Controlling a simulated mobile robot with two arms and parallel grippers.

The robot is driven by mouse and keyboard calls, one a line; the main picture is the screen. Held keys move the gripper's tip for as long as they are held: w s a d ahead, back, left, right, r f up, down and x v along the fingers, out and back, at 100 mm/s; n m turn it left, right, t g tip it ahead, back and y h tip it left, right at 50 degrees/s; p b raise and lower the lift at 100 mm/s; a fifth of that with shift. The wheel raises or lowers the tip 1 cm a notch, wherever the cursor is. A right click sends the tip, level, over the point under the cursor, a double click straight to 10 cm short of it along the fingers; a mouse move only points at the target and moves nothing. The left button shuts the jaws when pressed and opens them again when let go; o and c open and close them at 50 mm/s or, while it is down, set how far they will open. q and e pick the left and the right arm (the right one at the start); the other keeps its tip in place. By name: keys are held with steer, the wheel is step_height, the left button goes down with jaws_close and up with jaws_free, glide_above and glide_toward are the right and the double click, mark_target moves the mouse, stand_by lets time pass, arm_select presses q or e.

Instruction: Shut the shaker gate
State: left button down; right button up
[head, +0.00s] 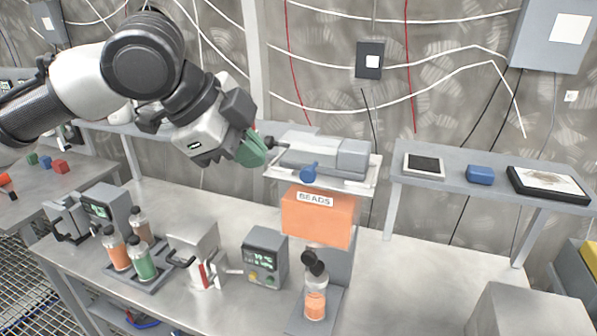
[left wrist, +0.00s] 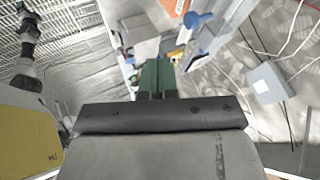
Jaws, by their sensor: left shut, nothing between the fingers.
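The shaker (head: 325,155) is a grey block unit on a white tray, mounted above an orange hopper marked BEADS (head: 317,218). A blue knob (head: 309,173), which may be the gate handle, sticks out at its front; a blue piece also shows in the left wrist view (left wrist: 197,18). I cannot tell how far the gate is open. My left gripper (head: 256,150) is shut and empty, its green fingertips just left of the shaker, apart from the blue knob. The closed green fingers also show in the left wrist view (left wrist: 157,76).
A bottle with orange contents (head: 316,300) stands below the hopper. A display box (head: 265,257), a grey dispenser (head: 195,250) and a bottle rack (head: 150,275) stand left of it. A side shelf (head: 450,178) is at right. In the left wrist view, my right arm (left wrist: 28,45) seems to show.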

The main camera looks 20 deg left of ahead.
mark_target(310, 172)
arm_select(q)
steer(key=w+d+f+p, duration=0.3)
steer(key=w+f, duration=0.4)
steer(key=w, duration=0.1)
steer(key=shift+d+f, duration=0.25)
steer(key=shift+d, duration=0.15)
steer(key=shift+w, duration=0.1)
